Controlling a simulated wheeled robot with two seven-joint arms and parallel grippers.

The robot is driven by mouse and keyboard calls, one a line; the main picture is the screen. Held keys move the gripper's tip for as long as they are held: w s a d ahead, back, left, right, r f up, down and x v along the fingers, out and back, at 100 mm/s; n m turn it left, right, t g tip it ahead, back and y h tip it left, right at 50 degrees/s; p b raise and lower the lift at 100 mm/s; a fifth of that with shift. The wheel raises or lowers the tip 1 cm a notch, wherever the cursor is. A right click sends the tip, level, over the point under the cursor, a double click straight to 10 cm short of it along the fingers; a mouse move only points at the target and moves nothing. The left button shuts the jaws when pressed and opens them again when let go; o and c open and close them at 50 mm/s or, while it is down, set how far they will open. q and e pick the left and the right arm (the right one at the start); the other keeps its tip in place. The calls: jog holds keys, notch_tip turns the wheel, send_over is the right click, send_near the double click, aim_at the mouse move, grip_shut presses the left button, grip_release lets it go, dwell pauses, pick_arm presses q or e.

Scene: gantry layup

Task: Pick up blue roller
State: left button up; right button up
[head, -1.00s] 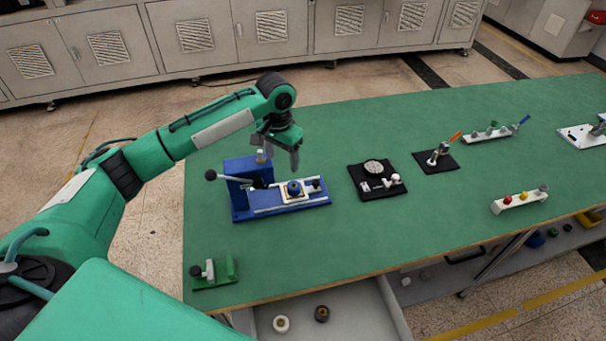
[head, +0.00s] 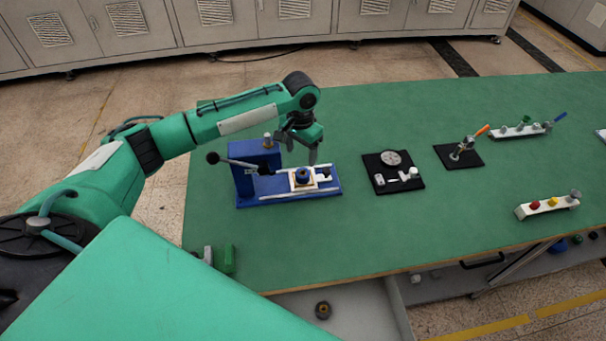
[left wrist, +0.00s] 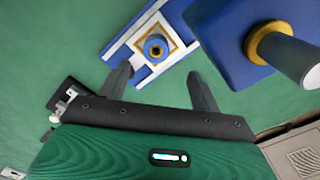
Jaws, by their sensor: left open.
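The blue roller (head: 303,176) sits upright in a white square holder (head: 313,186) on the blue fixture (head: 250,196). My right gripper is not in view.
The fixture's tall blue block (head: 252,160) with a black-knobbed lever (head: 213,158) stands left of the roller. A black plate (head: 378,181) with a disc lies to the right. The green table (head: 400,230) is clear in front of the fixture.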

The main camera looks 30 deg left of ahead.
aim_at(303, 173)
pick_arm(q)
notch_tip(303, 173, down, 3)
jog(key=shift+r, duration=0.1)
jog(key=shift+d+f+p, duration=0.1)
jog(key=shift+f+p, duration=0.2)
jog(key=f, duration=0.1)
jog(key=f+p, duration=0.1)
jog(key=f, duration=0.1)
jog(key=shift+s+d+f, duration=0.15)
jog(key=shift+d+f, duration=0.05)
jog(key=shift+f, duration=0.65)
jog(key=c, duration=1.1)
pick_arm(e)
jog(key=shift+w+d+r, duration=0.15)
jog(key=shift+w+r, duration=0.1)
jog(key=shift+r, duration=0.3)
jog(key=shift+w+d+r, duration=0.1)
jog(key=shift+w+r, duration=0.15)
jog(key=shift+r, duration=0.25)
pick_arm(q)
jog(key=shift+r, duration=0.15)
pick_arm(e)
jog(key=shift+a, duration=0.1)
